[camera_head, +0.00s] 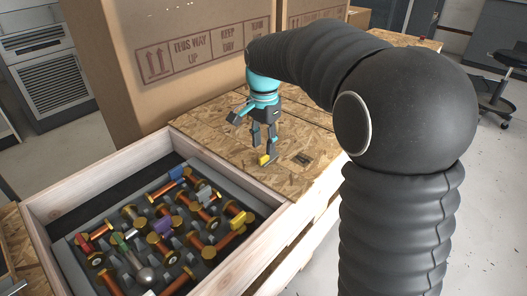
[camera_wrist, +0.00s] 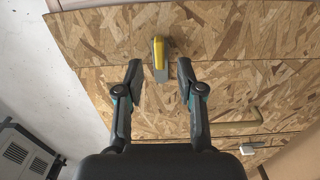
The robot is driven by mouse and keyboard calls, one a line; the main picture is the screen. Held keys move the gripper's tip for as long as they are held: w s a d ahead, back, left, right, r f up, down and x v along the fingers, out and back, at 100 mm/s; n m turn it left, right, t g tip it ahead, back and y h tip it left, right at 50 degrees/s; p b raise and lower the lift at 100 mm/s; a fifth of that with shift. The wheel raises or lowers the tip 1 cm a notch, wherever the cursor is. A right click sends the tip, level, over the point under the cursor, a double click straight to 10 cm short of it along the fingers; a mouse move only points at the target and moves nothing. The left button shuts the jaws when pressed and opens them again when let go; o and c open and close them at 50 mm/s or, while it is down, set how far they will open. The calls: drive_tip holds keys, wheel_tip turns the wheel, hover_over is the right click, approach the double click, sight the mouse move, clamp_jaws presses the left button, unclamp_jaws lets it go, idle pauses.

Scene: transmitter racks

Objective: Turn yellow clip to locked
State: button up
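A small yellow clip (camera_head: 265,159) with a grey side lies on the chipboard crate top, by my fingertips. Whether either clip is locked cannot be told.
The open wooden box (camera_head: 62,196) holds several copper spools with red, blue, purple, green and white clips. Large cardboard boxes (camera_head: 185,60) stand behind the chipboard (camera_head: 215,135).

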wheel_tip(320, 180, up, 8)
idle(0.4)
drive_tip(key=n, duration=0.5)
hover_over(264, 156)
drive_tip(key=shift+t, duration=0.3)
wheel_tip(264, 156, down, 4)
drive_tip(key=shift+w+f, duration=0.1)
drive_tip(key=shift+f, duration=0.05)
drive_tip(key=s+d+f+n+t, duration=0.1)
drive_tip(key=s+d, duration=0.2)
drive_tip(key=s, duration=0.5)
drive_tip(key=s+d+f+n+t, duration=0.1)
drive_tip(key=s+d, duration=0.3)
drive_tip(key=s, duration=0.5)
drive_tip(key=s+d+f+n+t, duration=0.1)
drive_tip(key=s+d+n+t, duration=0.1)
drive_tip(key=s, duration=0.7)
drive_tip(key=shift+s+d+t, duration=0.25)
drive_tip(key=shift+d+t, duration=0.25)
drive_tip(key=shift+d, duration=0.5)
